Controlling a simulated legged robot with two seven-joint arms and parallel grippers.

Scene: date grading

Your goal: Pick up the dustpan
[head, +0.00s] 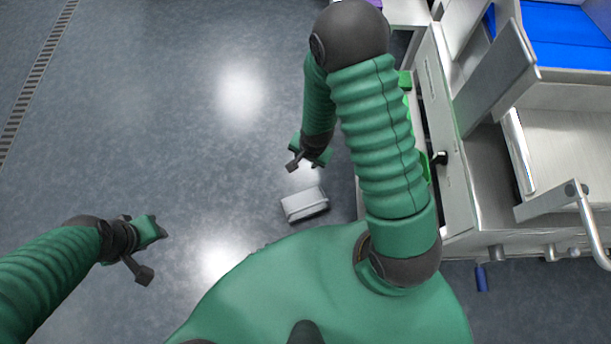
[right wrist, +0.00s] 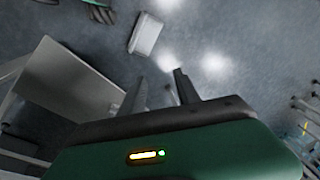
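A pale grey, shallow box-like thing that appears to be the dustpan (head: 304,204) lies on the floor just ahead of my body. It also shows in the right wrist view (right wrist: 146,34), beyond the fingers; I cannot make out a handle. My right gripper (head: 303,160) hangs above and beyond it in the head view, apart from it. In the right wrist view its two fingers (right wrist: 160,82) are spread, with nothing between them. My left gripper (head: 148,252) is over bare floor at the left, fingers apart and empty.
A metal bench (head: 480,190) with a blue-lined tray (head: 565,35) and a bent handle (head: 590,225) stands at the right. Green parts (head: 425,165) show beside it, partly hidden by my right arm. A floor drain (head: 28,85) runs at the far left. The floor between is clear.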

